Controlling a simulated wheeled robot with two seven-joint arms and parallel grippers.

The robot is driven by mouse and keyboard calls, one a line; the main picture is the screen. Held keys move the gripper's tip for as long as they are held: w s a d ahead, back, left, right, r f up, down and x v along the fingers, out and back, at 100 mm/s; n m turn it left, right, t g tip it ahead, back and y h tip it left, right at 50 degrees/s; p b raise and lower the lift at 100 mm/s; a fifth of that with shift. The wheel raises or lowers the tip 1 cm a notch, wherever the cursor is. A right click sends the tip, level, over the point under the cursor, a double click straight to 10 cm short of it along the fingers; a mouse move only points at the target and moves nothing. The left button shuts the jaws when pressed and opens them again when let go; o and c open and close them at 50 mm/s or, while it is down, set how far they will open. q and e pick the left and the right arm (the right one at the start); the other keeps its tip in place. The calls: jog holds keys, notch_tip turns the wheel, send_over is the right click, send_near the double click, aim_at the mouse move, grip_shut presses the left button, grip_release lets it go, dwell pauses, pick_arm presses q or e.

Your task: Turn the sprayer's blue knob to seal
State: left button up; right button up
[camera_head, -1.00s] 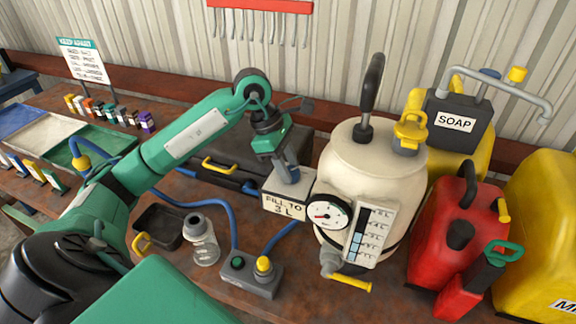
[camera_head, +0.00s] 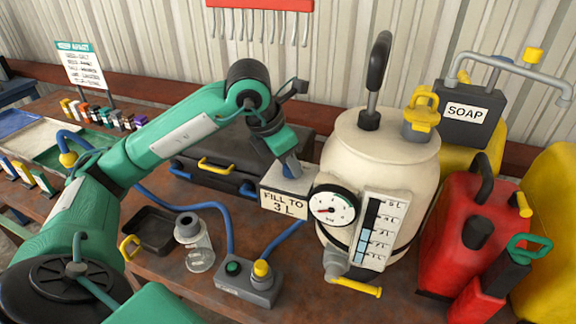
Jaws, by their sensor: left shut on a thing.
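The sprayer (camera_head: 372,165) is a cream tank standing upright on the bench, with a black pump handle (camera_head: 374,85), a yellow cap (camera_head: 421,116), a round gauge (camera_head: 331,206) and a level scale (camera_head: 378,232). My left gripper (camera_head: 291,167) reaches down at a tilt just left of the tank, behind the box marked "FILL TO 3 L" (camera_head: 284,203). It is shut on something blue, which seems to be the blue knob. The jaws and the box hide most of it, so its turn angle cannot be told. My right gripper is not in view.
A yellow-handled tap (camera_head: 352,284) sticks out low at the front. Red cans (camera_head: 463,225) stand close on the right. A switch box (camera_head: 247,284), a clear bottle (camera_head: 197,245), a black tray (camera_head: 156,232) and blue hoses lie left. A dark case (camera_head: 235,150) is behind my arm.

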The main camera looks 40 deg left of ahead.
pick_arm(q)
jog(key=shift+d+n+y+b, duration=0.1)
jog(key=shift+n+y+b, duration=0.5)
jog(key=shift+n, duration=1.1)
jog(key=o, duration=1)
jog(key=shift+r, duration=0.15)
jog(key=shift+s+r, duration=0.15)
jog(key=shift+r, duration=0.1)
jog(key=v, duration=1.3)
jog(key=shift+s+d, duration=0.15)
jog(key=shift+f, duration=0.1)
